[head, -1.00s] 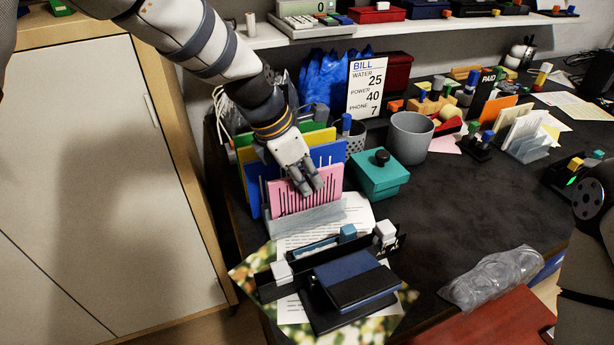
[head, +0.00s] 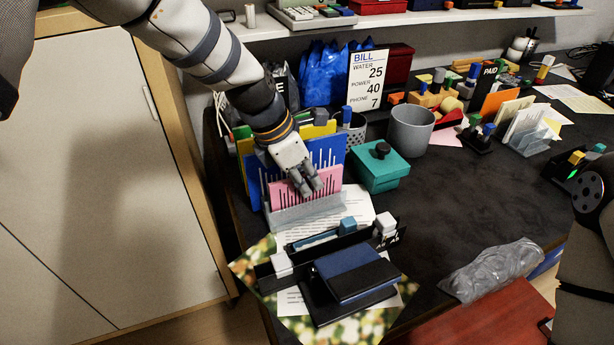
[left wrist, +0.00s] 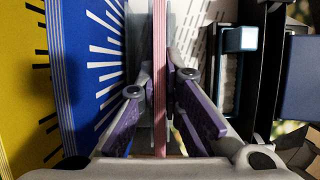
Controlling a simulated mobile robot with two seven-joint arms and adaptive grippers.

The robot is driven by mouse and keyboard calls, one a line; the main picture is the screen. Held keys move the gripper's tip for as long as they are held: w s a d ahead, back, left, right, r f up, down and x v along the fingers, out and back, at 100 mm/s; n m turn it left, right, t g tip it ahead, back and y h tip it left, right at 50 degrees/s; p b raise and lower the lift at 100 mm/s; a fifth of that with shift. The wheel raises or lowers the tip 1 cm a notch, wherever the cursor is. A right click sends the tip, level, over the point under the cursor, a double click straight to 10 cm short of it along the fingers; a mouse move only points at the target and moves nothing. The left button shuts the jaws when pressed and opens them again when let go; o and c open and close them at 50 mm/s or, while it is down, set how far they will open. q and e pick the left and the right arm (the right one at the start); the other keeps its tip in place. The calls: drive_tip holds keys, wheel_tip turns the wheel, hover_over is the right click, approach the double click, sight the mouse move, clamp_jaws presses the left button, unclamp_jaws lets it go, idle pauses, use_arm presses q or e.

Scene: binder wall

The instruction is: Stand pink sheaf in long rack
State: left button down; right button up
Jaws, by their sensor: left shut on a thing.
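The pink sheaf (head: 283,194) stands upright in the front of the long grey rack (head: 305,211), its lower part behind the rack's see-through front wall. My left gripper (head: 311,189) is shut on its upper edge from above. In the left wrist view the pink sheaf (left wrist: 159,50) shows edge-on between the fingers of my left gripper (left wrist: 159,82). A blue sheaf (head: 328,150) and a yellow one (head: 318,130) stand behind it in the rack. I cannot tell whether the pink sheaf's bottom touches the rack floor.
A teal box (head: 379,168) and a grey bin (head: 410,130) stand right of the rack. Printed paper (head: 350,200) and a dark stand with a blue book (head: 350,275) lie in front. The dark desk (head: 465,195) is clear at mid-right.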

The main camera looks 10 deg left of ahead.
use_arm(q)
drive_tip(key=c, duration=1.7)
unclamp_jaws()
drive_tip(key=v, duration=1.2)
drive_tip(key=shift+s, duration=0.1)
drive_tip(key=shift+f, duration=0.1)
